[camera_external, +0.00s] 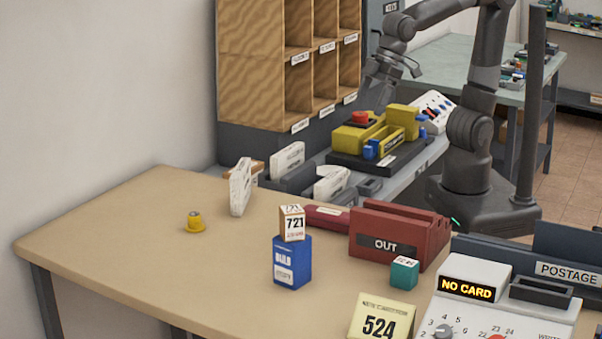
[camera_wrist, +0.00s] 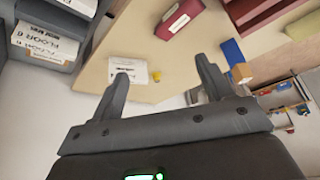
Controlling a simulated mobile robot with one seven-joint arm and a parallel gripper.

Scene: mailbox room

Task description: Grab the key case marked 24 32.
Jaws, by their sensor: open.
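No marking 24 32 is legible in either view, so I cannot tell for sure which thing is the key case. A flat dark red case (camera_external: 327,217) with a small white label lies on the tan table beside the red OUT holder. A dark red labelled case also shows at the top of the wrist view (camera_wrist: 181,19); its label is too small to read. My gripper (camera_wrist: 163,70) is open and empty, with its fingers spread. In the external view my gripper (camera_external: 377,90) hangs above the grey side bench, behind the table and apart from the red case.
The red OUT holder (camera_external: 392,235), blue box (camera_external: 292,262), teal box (camera_external: 404,272), yellow knob (camera_external: 195,221) and 524 sign (camera_external: 380,318) stand on the tan table (camera_external: 130,225). Wooden pigeonholes (camera_external: 250,60) rise behind the bench.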

